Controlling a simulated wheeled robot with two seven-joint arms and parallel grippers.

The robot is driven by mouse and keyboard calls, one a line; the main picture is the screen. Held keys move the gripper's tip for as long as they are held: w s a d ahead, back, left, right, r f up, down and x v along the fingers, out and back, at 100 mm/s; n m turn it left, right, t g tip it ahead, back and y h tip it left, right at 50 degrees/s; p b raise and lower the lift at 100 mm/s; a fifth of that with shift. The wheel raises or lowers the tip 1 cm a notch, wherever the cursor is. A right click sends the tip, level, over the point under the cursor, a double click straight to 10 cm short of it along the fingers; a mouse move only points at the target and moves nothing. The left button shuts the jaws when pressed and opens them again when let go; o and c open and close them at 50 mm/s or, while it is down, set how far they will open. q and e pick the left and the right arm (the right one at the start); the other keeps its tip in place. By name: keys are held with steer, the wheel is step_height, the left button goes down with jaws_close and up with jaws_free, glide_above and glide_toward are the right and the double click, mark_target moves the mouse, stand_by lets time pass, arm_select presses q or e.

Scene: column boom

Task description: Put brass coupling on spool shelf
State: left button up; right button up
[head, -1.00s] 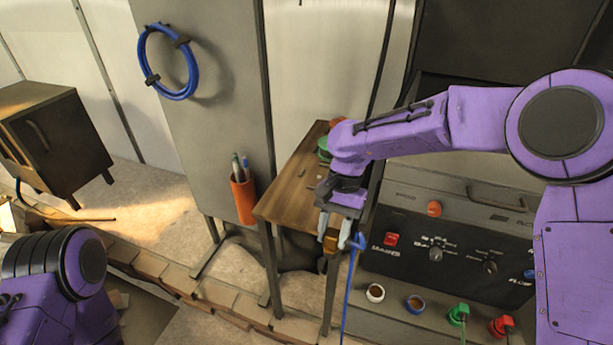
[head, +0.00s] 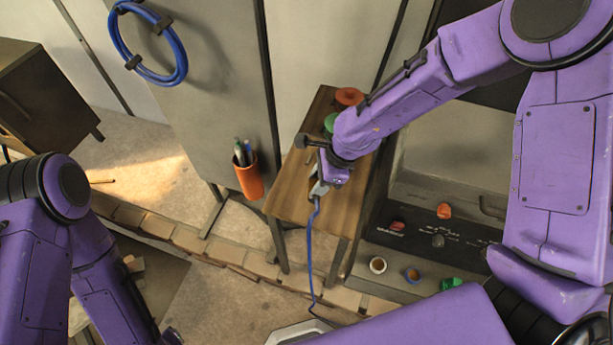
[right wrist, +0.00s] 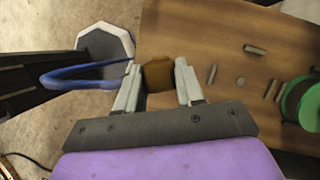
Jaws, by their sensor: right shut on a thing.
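The brass coupling (right wrist: 158,76) is a brownish block between the fingers of my right gripper (right wrist: 159,84) in the right wrist view. Both fingers close on its sides. In the head view my right gripper (head: 318,190) is over the front part of the wooden spool shelf (head: 286,204), and the coupling is hidden there. The shelf top also shows in the right wrist view (right wrist: 215,45); I cannot tell whether the coupling touches it. My left arm is at the left of the head view, with its gripper out of view.
A green spool (head: 331,122) and a red spool (head: 349,97) stand at the shelf's back. Small grey pins (right wrist: 255,49) lie on the shelf. A blue cable (head: 309,250) hangs by my right gripper. An orange pen cup (head: 247,175) is left; a control panel (head: 430,232) is right.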

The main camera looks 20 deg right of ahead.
steer(key=shift+w+f, duration=0.25)
steer(key=shift+f, duration=0.35)
steer(key=f+b, duration=0.1)
steer(key=f, duration=0.1)
steer(key=f+b, duration=0.1)
steer(key=shift+s+f+b, duration=0.25)
steer(key=shift+s+b, duration=0.05)
steer(key=shift+b, duration=0.05)
steer(key=shift+w+r, duration=0.1)
steer(key=shift+w, duration=0.2)
jaws_close()
steer(key=o, duration=0.8)
jaws_free()
steer(key=shift+s, duration=0.1)
steer(key=o, duration=0.3)
steer(key=shift+s, duration=0.1)
steer(key=shift+o, duration=0.2)
steer(key=v, duration=1.2)
steer(key=shift+b, duration=0.3)
